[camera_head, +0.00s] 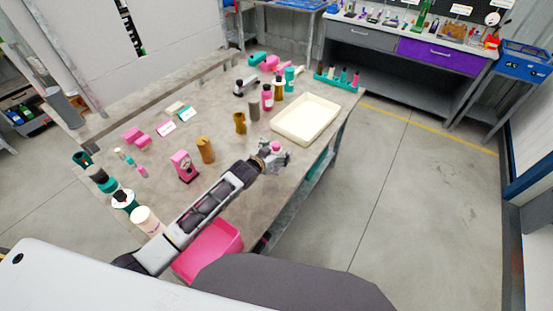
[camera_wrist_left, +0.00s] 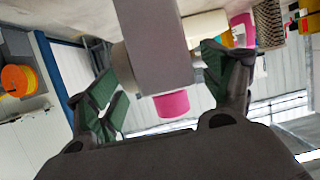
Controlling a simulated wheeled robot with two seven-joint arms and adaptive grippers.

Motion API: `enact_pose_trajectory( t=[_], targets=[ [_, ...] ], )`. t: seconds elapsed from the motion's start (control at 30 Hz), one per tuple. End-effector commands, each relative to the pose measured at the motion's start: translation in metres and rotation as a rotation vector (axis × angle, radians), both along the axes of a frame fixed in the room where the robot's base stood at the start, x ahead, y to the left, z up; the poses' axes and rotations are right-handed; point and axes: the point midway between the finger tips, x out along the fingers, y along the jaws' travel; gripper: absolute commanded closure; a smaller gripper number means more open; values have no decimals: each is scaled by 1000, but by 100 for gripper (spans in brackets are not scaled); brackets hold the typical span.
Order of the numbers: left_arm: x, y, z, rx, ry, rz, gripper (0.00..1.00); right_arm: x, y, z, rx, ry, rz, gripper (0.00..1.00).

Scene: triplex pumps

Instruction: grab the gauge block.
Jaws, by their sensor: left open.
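My left gripper (camera_head: 272,157) reaches over the table from the lower left in the head view. Its two green-padded fingers (camera_wrist_left: 165,88) stand apart in the left wrist view. A grey block-like part (camera_wrist_left: 155,40) hangs in from the top between them, with a pink round piece (camera_wrist_left: 172,103) beyond; I cannot tell whether the fingers touch either. In the head view a small pink piece (camera_head: 276,146) shows at the fingertips. A pink block with a dial-like face (camera_head: 184,166) stands left of my arm and may be the gauge block; I cannot be sure. My right gripper is not in view.
A cream tray (camera_head: 328,104) lies right of the gripper on the table (camera_head: 215,110). A tan cylinder (camera_head: 205,150) and a mustard piece (camera_head: 240,122) stand behind my arm. A pink bin (camera_head: 225,240) is at the near edge. Open floor lies to the right.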

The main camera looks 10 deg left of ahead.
Motion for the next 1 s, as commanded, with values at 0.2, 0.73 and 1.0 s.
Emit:
enact_pose_trajectory(
  t=[0.2,0.73,1.0],
  targets=[
    [6,-2,-2,0,-1,0,19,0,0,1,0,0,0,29],
    [6,-2,-2,0,-1,0,30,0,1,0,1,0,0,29],
    [6,-2,-2,0,0,0,65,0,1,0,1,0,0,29]
  ],
)
